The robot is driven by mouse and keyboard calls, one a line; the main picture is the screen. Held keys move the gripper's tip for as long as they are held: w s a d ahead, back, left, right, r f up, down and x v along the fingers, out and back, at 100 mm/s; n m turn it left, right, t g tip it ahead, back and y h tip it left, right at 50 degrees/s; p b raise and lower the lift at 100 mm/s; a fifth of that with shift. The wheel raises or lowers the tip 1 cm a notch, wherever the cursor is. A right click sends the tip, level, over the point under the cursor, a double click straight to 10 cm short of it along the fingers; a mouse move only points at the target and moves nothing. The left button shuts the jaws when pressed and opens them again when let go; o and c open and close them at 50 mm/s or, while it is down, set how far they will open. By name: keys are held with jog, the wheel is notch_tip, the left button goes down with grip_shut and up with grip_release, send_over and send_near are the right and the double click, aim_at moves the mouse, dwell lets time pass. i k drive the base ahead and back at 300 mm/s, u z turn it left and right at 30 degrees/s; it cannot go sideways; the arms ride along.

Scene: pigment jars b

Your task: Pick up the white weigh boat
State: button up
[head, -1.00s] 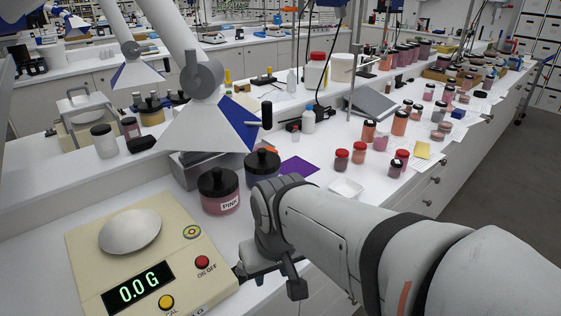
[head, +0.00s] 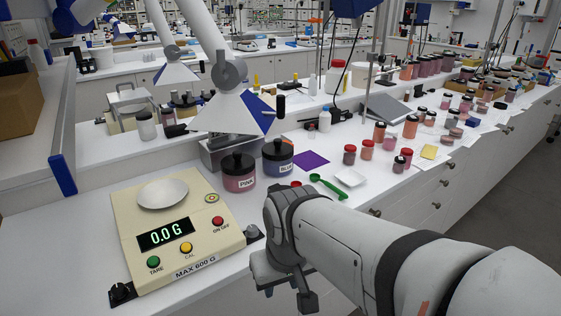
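The white weigh boat (head: 350,178) is a small, shallow, square dish. It lies on the white bench right of the purple sheet, beside a green scoop (head: 327,187), and looks empty. My gripper (head: 279,285) is at the end of my arm, low in the picture, in front of the bench edge and right of the balance. It is apart from the weigh boat, which lies farther back and to the right. My wrist hides much of the gripper, so its opening does not show clearly.
A cream balance (head: 195,245) reading 0.0 G stands at left with a round pan (head: 163,193). PINK (head: 238,172) and BLUE (head: 278,160) jars stand behind my wrist. Several red-lidded jars (head: 349,155) stand just behind the weigh boat. A purple sheet (head: 312,160) lies flat.

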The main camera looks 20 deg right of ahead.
aim_at(349, 177)
jog(key=u, duration=1.8)
jog(key=k, duration=1.45)
jog(key=z, duration=1.9)
jog(key=i, duration=1.65)
jog(key=z, duration=0.05)
